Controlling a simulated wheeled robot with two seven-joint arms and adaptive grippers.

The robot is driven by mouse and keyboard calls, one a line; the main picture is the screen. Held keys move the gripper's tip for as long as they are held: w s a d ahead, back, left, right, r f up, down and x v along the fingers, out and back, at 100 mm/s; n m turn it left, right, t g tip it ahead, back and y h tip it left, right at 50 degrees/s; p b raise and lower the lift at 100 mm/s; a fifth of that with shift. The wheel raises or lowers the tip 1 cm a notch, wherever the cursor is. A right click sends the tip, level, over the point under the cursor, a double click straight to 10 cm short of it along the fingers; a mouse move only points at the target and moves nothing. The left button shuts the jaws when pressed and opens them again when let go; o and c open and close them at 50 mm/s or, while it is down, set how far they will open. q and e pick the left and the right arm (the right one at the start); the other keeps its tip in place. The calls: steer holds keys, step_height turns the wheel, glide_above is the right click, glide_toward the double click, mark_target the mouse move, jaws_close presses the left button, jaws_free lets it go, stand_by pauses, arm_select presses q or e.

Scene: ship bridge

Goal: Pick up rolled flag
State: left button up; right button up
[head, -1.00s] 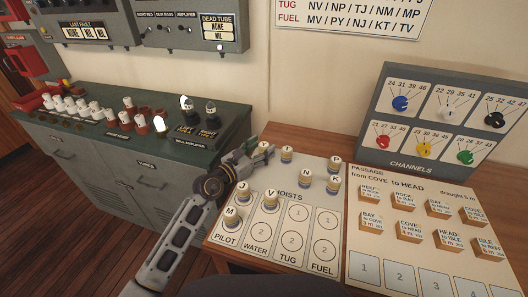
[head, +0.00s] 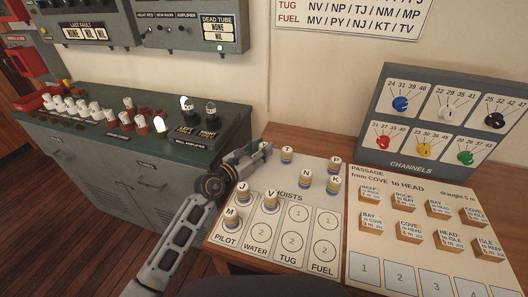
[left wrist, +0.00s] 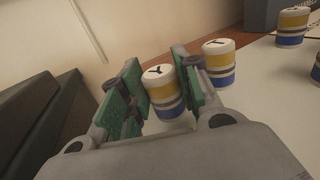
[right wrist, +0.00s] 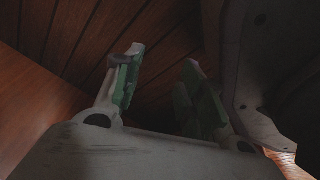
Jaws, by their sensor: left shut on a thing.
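The rolled flags are short cylinders with white lettered tops and yellow and blue bands. The flag marked Y (left wrist: 165,92) stands between the green pads of my left gripper (left wrist: 160,88) in the left wrist view, slightly tilted in that picture. My left gripper is shut on it. In the head view my left gripper (head: 262,150) is at the back left of the hoists board (head: 258,190) and mostly hides this flag. A neighbouring flag (left wrist: 219,64) stands just beyond the right finger. My right gripper (right wrist: 165,90) is open and empty over a dark wooden surface.
Several other flags stand on the board, among them T (head: 287,154), V (head: 270,200) and M (head: 232,218). The passage board (head: 400,262) with wooden blocks lies to the right, below the channels panel (head: 425,125). A grey cabinet (head: 120,180) stands left.

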mark_target(261, 147)
steer(key=shift+s, duration=0.2)
arm_select(q)
steer(key=shift+r, duration=0.55)
step_height(261, 147, up, 8)
steer(key=p, duration=0.3)
steer(key=shift+f, duration=0.2)
steer(key=shift+r, duration=0.7)
arm_select(e)
steer(key=s+d+f, duration=0.1)
steer(key=s+d, duration=0.2)
steer(key=s, duration=0.3)
steer(key=shift+d+g, duration=0.15)
steer(key=shift+g, duration=0.25)
arm_select(q)
steer(key=shift+f, duration=0.1)
arm_select(e)
steer(key=shift+s, duration=0.15)
